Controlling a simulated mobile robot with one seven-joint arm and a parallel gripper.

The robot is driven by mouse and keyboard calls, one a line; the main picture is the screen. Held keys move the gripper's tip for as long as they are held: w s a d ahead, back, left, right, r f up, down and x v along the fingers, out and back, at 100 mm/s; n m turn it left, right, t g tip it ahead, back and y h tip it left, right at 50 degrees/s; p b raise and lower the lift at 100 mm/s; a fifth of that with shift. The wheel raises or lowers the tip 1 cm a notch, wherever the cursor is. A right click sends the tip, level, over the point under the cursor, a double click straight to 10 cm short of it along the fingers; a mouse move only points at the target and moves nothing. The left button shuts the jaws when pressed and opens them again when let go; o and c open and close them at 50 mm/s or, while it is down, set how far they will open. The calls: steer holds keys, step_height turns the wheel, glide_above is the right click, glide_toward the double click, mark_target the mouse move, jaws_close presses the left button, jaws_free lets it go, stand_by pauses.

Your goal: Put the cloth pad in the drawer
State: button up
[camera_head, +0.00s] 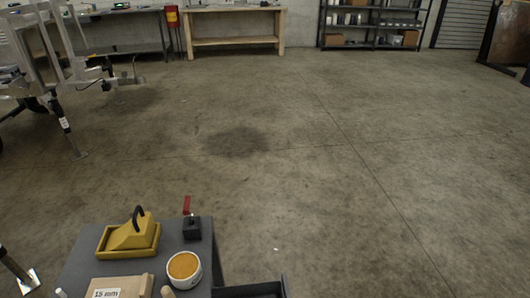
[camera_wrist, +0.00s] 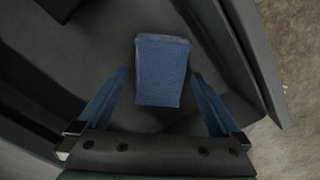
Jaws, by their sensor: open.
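The cloth pad (camera_wrist: 162,70) is a blue, textured block in the middle of the wrist view. It lies over the dark grey floor of what looks like the open drawer (camera_wrist: 245,50), with the drawer's wall to its right. My gripper (camera_wrist: 158,74) is open, with one bluish finger on each side of the pad's lower part. The fingers look apart from the pad, with gaps between. I cannot tell whether the pad rests on the floor. In the head view only a dark drawer edge (camera_head: 250,291) shows at the bottom; the pad and my gripper are not seen there.
A grey cart top (camera_head: 85,262) holds a yellow tray with a black-handled block (camera_head: 130,238), a dark block with a red lever (camera_head: 191,227), a round orange-topped tin (camera_head: 184,268) and a wooden box marked 15 mm (camera_head: 118,288). The concrete floor (camera_head: 330,170) beyond is clear.

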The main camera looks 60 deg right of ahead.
step_height(320, 180, up, 11)
steer(key=p, duration=0.3)
steer(key=shift+r, duration=0.15)
